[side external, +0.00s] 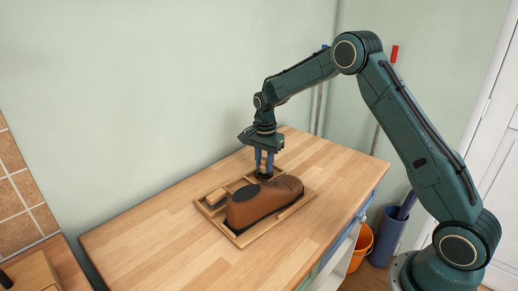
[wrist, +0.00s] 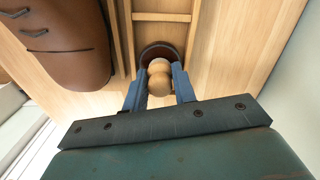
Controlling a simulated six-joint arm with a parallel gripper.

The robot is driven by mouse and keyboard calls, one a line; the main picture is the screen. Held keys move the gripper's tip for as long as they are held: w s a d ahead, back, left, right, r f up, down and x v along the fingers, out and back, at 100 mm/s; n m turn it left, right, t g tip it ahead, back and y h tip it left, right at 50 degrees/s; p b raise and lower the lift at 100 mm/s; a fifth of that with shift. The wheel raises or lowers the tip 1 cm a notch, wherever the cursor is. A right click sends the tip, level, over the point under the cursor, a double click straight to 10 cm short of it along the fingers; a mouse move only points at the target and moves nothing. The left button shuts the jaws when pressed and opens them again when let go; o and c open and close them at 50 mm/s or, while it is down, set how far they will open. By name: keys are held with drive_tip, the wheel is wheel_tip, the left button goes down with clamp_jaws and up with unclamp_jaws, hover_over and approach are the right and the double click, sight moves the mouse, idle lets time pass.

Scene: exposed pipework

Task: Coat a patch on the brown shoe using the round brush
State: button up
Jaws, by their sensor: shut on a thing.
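The brown shoe (side external: 262,200) lies in a wooden tray (side external: 257,235) on the table, with a dark opening at its near left end. In the wrist view the shoe (wrist: 62,45) is at the upper left. My gripper (side external: 265,160) points down behind the shoe, over the tray's back part. In the wrist view my gripper (wrist: 159,88) is shut on the wooden knob of the round brush (wrist: 160,72). The brush's dark round base (wrist: 158,50) shows beyond the knob. Its underside is hidden, and I cannot tell whether it touches the tray.
A second, blocky wooden brush (side external: 216,196) sits in the tray's left compartment. The wooden table (side external: 150,228) is clear to the left and right of the tray. An orange bucket (side external: 361,243) and a blue bin (side external: 388,236) stand on the floor at the right.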

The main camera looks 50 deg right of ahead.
sight(264, 159)
drive_tip(key=shift+f, duration=0.3)
idle(0.8)
drive_tip(key=shift+r, duration=0.2)
drive_tip(key=shift+r, duration=3.4)
drive_tip(key=shift+s+a+r+n, duration=0.25)
drive_tip(key=shift+s+a+n, duration=0.05)
drive_tip(key=shift+a+n, duration=0.4)
drive_tip(key=shift+s+a+r+n, duration=0.6)
drive_tip(key=shift+s+a+n, duration=0.35)
drive_tip(key=shift+a+n, duration=0.75)
drive_tip(key=shift+s+a+r+n, duration=0.8)
drive_tip(key=shift+a+n, duration=0.45)
drive_tip(key=shift+n, duration=0.85)
drive_tip(key=shift+s+a+r+n, duration=0.45)
drive_tip(key=shift+s+a+n, duration=0.6)
drive_tip(key=shift+a+n, duration=0.65)
drive_tip(key=shift+d, duration=0.25)
